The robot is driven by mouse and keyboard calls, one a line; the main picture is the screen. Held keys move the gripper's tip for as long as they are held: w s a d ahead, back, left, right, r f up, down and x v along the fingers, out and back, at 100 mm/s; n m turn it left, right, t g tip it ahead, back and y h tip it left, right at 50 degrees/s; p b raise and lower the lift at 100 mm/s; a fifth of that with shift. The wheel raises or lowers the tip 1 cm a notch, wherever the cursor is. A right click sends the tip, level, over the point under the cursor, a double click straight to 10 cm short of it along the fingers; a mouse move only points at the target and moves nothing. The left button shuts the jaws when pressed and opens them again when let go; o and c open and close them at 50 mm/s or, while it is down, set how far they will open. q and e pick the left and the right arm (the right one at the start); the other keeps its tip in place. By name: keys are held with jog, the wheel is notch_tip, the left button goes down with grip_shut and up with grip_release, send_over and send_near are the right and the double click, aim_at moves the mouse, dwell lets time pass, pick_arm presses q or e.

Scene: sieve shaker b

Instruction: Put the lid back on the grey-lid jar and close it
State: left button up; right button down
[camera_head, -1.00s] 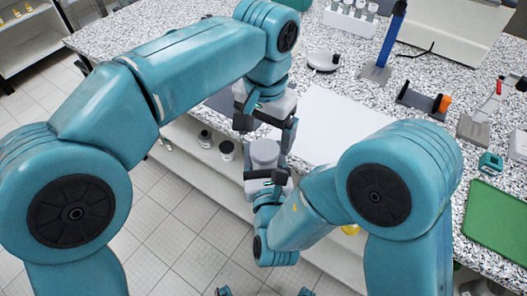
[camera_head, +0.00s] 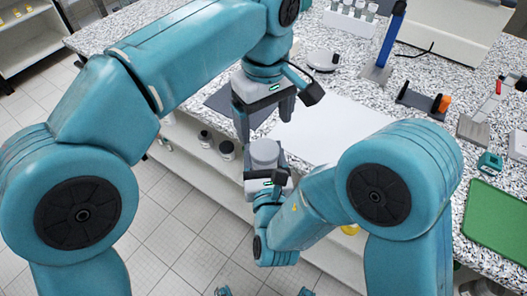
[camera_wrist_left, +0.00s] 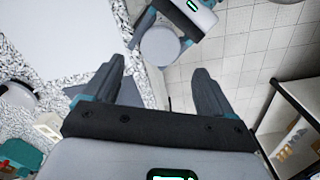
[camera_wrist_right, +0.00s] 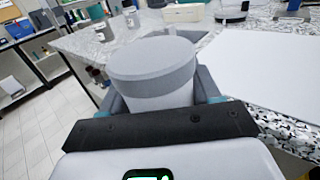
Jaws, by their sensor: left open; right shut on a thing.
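The grey-lid jar (camera_head: 265,158) is upright in my right gripper (camera_head: 267,174), off the bench's front edge. In the right wrist view, the jar's pale body (camera_wrist_right: 160,101) is between the fingers. Its flat grey lid (camera_wrist_right: 153,58) sits on the mouth and looks level; how tightly it is closed cannot be told. My left gripper (camera_head: 264,122) is open and empty just above and behind the jar in the head view. In the left wrist view, the round lid (camera_wrist_left: 160,46) shows beyond the open fingertips (camera_wrist_left: 158,75), apart from them.
The speckled bench (camera_head: 195,40) holds a white sheet (camera_head: 335,128), a dark mat (camera_head: 222,100), a blue-post stand (camera_head: 388,45) and a green tray (camera_head: 500,222). Small jars (camera_head: 227,149) stand on the shelf below the bench. Open floor lies at the lower left.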

aim_at(265, 149)
pick_arm(q)
jog(key=shift+f, duration=0.1)
jog(key=shift+f, duration=3.9)
jog(key=c, duration=1.1)
jog(key=m, duration=0.5)
jog(key=shift+m, duration=0.4)
jog(key=m, duration=0.7)
jog(key=o, duration=1.2)
